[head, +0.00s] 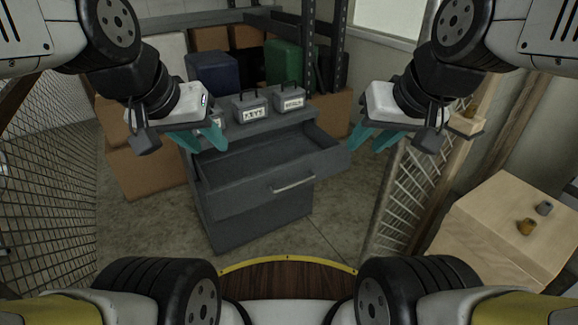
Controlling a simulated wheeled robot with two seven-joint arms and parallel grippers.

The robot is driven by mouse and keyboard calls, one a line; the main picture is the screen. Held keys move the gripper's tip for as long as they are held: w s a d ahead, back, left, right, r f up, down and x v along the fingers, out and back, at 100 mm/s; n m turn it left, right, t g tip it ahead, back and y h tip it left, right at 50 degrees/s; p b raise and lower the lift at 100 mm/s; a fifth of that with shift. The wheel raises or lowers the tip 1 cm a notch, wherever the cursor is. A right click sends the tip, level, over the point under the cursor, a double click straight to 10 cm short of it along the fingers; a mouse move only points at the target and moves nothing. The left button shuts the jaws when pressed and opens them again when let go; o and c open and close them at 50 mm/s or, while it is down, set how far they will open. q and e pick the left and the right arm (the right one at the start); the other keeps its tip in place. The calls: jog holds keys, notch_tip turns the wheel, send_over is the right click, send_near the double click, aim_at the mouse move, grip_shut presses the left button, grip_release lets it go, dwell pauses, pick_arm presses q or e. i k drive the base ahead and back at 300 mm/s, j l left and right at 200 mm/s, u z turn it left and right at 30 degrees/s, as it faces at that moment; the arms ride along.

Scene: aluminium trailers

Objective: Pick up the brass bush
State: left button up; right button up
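A small brass-coloured bush (526,227) stands on top of a pale wooden box (490,238) at the right. A small grey cylinder (544,208) stands just behind it, to its right. My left gripper (208,149) is in front of the grey drawer cabinet, with its teal fingers apart and nothing between them. My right gripper (363,149) is to the right of the open drawer, its teal fingers also apart and empty. Both grippers are well to the left of the bush and not touching it.
The grey cabinet (262,225) has its top drawer (270,165) pulled out. Cardboard boxes (147,168) and shelving stand behind. A mesh panel (45,190) is at left, and a slatted lattice (412,190) stands left of the wooden box.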

aim_at(527, 226)
jog(key=j+z, duration=0.1)
jog(key=z, duration=1.9)
jog(key=i+l+u, duration=0.2)
jog(key=i, duration=0.25)
jog(key=i+u, duration=0.15)
jog(key=i, duration=0.3)
jog(key=i+l+u, duration=0.2)
jog(key=i, duration=0.2)
